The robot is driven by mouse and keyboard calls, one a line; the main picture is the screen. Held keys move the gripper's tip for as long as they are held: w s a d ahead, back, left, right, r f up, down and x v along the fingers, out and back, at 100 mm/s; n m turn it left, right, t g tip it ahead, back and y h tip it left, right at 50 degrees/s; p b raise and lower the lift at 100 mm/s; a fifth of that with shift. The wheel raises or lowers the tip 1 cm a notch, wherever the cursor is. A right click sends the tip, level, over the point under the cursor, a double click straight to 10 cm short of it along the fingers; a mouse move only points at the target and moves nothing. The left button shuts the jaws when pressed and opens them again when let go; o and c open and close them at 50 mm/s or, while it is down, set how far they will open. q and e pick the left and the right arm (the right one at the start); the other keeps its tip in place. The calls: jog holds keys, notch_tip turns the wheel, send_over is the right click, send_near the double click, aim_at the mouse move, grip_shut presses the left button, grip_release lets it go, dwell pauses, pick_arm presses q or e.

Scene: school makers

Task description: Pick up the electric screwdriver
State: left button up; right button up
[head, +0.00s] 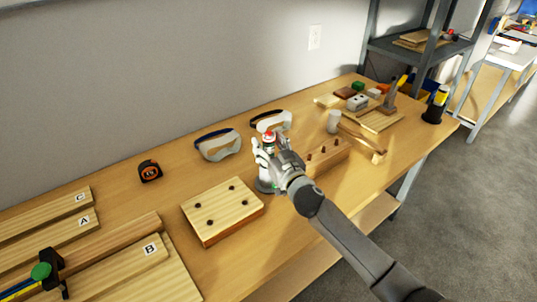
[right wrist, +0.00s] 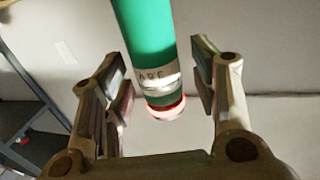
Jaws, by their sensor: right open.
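An upright cylinder, apparently the electric screwdriver (head: 269,136), stands on the workbench with its red-ringed top between my right fingers. In the right wrist view this screwdriver (right wrist: 152,40) shows a green body, a pale lettered band and a glowing red ring. My right gripper (head: 266,150) is open around it, one finger on each side, with gaps visible in the right wrist view (right wrist: 165,78). A dark round foot (head: 265,187) shows below the gripper. The gripper hides most of the body in the head view. My left gripper is not in view.
A wooden block with holes (head: 222,205) lies left of the gripper, and another drilled block (head: 328,160) lies right. Safety goggles (head: 218,145), a tape measure (head: 150,171) and a mallet (head: 334,122) are nearby. Lettered boards (head: 70,232) fill the left end.

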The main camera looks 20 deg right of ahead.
jog(key=shift+w, duration=0.25)
grip_shut()
jog(key=shift+r, duration=0.1)
